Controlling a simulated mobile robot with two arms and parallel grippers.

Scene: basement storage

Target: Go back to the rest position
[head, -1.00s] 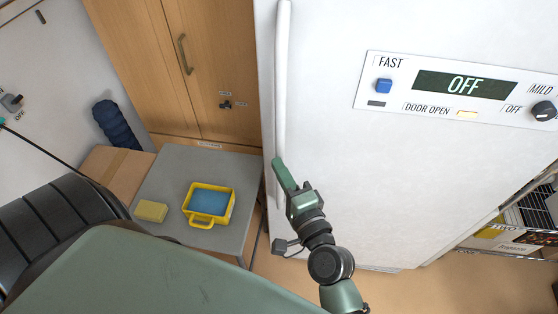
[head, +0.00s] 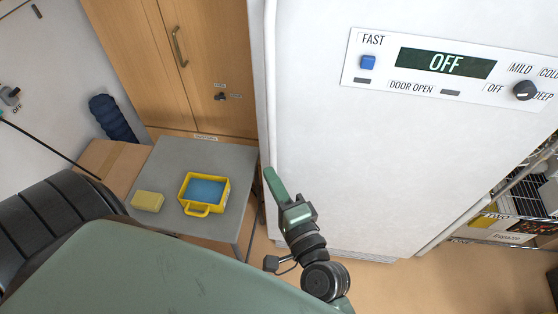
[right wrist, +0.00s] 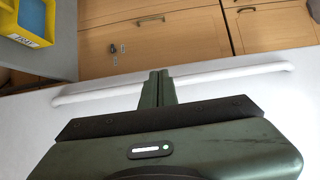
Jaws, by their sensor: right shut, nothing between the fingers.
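My right gripper (head: 270,176) is in front of the white freezer (head: 400,150), near the lower part of its long white vertical handle (head: 270,90). In the right wrist view the fingers of the gripper (right wrist: 158,76) are together with nothing between them, and the handle (right wrist: 230,74) runs across behind them. Whether the fingers touch the handle is hard to tell. The freezer display (head: 445,62) reads OFF. My left gripper is not in view.
A grey table (head: 178,158) at the left holds a yellow container (head: 205,210) with a blue inside and a yellow sponge (head: 147,201). A cardboard box (head: 110,160) stands beside it. A wooden cabinet (head: 200,60) is behind. A wire shelf (head: 525,195) stands at the right.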

